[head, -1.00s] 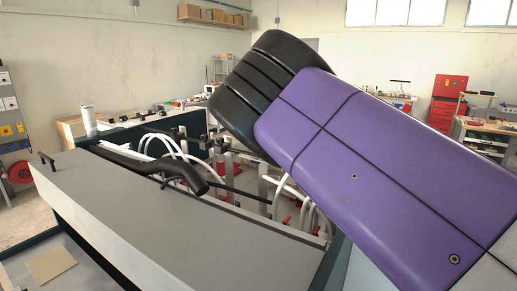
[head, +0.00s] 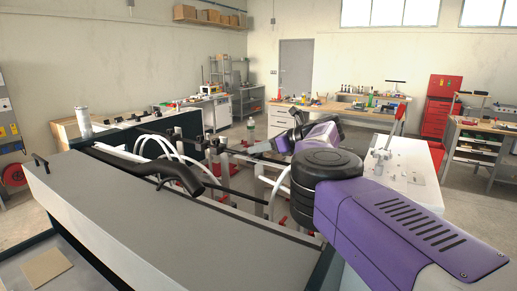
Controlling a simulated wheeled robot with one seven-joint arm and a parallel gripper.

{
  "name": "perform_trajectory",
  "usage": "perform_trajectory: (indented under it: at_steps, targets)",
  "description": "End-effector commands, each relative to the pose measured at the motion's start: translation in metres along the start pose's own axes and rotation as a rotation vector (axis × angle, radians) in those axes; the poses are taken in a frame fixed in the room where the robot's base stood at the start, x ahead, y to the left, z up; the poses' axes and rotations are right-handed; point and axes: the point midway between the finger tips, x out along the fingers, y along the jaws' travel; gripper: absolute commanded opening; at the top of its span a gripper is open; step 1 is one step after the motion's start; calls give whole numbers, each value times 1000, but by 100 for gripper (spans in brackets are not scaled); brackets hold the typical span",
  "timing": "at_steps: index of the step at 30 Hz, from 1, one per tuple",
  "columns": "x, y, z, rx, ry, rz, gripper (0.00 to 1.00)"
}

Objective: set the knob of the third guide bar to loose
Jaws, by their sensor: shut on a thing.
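The box former's guide bars stand as pale upright posts (head: 225,167) in the open well behind the long grey cover, with small red parts (head: 282,220) among them. My gripper (head: 250,152) is small and far off, at the end of my bent arm, level with the tops of the posts at the right of the well. It is shut at a guide bar's knob; the knob itself is too small and covered to make out. I cannot tell which bar it is or whether its knob stands at loose or tight.
The grey cover (head: 165,215) fills the foreground. A black curved handle (head: 170,170) and white hoses (head: 165,143) lie between it and the posts. A white cabinet top (head: 405,165) with a red lever is at the right. Workbenches stand farther back.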

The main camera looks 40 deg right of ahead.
Motion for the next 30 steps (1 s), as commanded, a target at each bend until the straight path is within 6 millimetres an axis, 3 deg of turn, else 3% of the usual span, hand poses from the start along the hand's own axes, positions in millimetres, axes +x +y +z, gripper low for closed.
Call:
perform_trajectory:
  at_steps: [19,20,22,23,30]
  targets:
    - [1,1,4,-15,-6,34,0]
    - [1,1,4,-15,-6,34,32]
    - [1,1,3,-15,-6,33,45]
    - [1,1,3,-15,-5,33,50]
    - [0,0,2,-14,-3,31,50]
